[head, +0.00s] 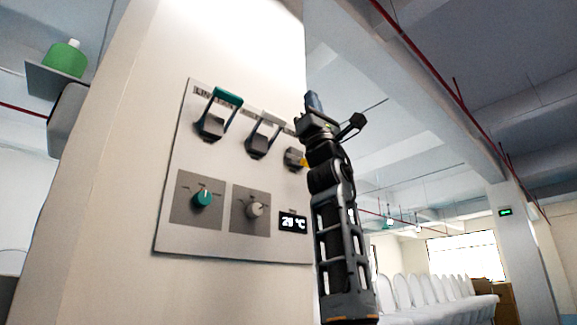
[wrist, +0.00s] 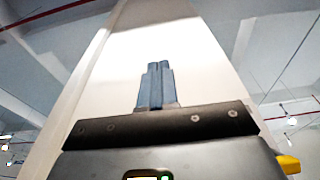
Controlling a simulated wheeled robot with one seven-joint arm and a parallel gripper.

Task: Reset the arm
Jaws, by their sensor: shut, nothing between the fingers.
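My arm stands upright right of the wall panel in the head view. My gripper (head: 313,102) is at its top, beside the panel's upper right edge and pointing up. In the wrist view my gripper (wrist: 158,68) has its two blue fingers together, with nothing between them, against the white pillar behind. The gripper appears apart from the panel.
The panel (head: 240,248) on the white pillar (head: 120,180) carries a teal lever (head: 227,97), a grey lever (head: 270,119), a partly covered third switch (head: 294,157), a teal knob (head: 202,199), a grey knob (head: 254,209) and a temperature display (head: 293,222). A green bottle (head: 65,60) stands on a shelf (head: 60,85). White chairs (head: 430,289) are far behind.

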